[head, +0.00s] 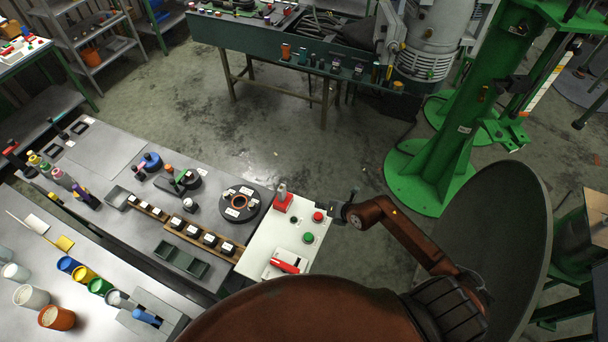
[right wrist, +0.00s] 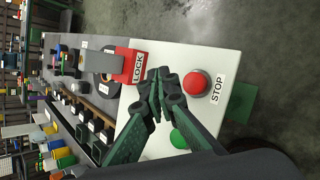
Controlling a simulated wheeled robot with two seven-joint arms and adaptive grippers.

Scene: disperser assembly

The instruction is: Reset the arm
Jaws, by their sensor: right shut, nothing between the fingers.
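My right gripper (head: 340,208) is at the right edge of the white control panel (head: 262,242), near the red button (head: 318,216). In the right wrist view its dark green fingers (right wrist: 158,76) are shut together and empty. They reach over the panel between the red block marked LOCK (right wrist: 134,66) and the red button beside the word STOP (right wrist: 195,83). A green button (right wrist: 180,139) is partly covered by a finger. Contact with the panel cannot be told. My left gripper is not in view.
The grey workbench (head: 105,150) left of the panel holds a black round fixture (head: 240,204), small trays and bottles. A green column (head: 450,130) stands at the right, and a green table (head: 270,50) with a grey machine (head: 425,45) is behind. Open floor (head: 300,150) lies between.

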